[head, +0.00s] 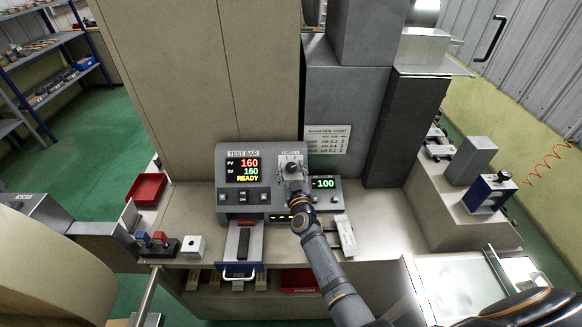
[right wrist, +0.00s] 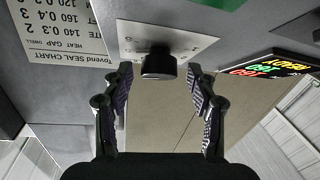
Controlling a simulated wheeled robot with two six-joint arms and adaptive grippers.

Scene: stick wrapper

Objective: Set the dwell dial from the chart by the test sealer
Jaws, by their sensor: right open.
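The test sealer (head: 230,205) is a grey box labelled TEST BAR. Its display (head: 243,169) reads PV 160, SV 160, READY. The dwell dial (head: 291,167) is a dark knob on a pale plate at the panel's right; it also shows in the right wrist view (right wrist: 158,63). My right gripper (head: 294,184) is open in front of the dial. In the right wrist view its fingers (right wrist: 160,88) stand apart on either side of the dial's near end, with no clear contact. The seal chart (head: 327,140) is on the grey column; the wrist view shows it upside down and cut off (right wrist: 62,30).
A red tray (head: 147,188) and a block with red and blue knobs (head: 158,244) lie left. Bare bench top shows at right (head: 385,225).

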